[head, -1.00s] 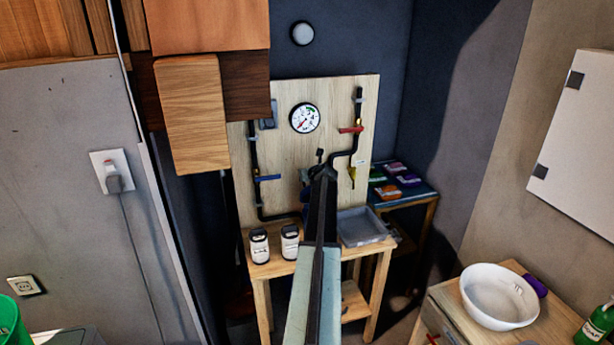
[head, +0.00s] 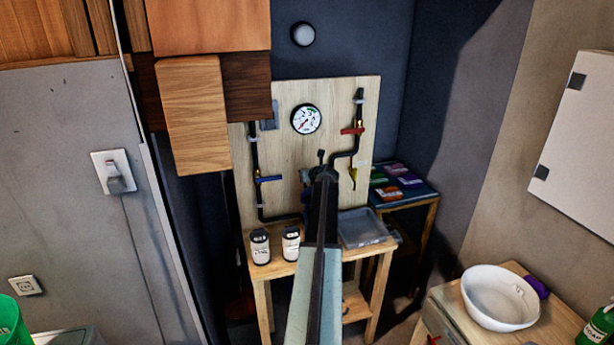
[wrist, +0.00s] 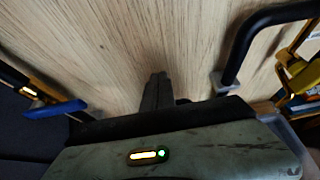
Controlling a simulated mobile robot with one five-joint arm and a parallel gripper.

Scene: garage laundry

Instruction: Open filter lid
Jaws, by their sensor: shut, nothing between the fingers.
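The filter on the pipe board (head: 280,180) is mostly hidden behind my arm in the head view. A dark blue part (head: 306,198) shows just left of the arm, and a thin black upright piece (head: 320,157) stands above it. I cannot tell whether the lid is open. My gripper (head: 326,172) is in front of the middle of the board. In the wrist view, my gripper (wrist: 157,90) is shut and empty, pointing toward the wood. I cannot tell whether it touches the filter.
Two white jars (head: 260,246) and a grey tray (head: 362,228) stand on the bench below. A wooden cabinet (head: 195,115) hangs at upper left.

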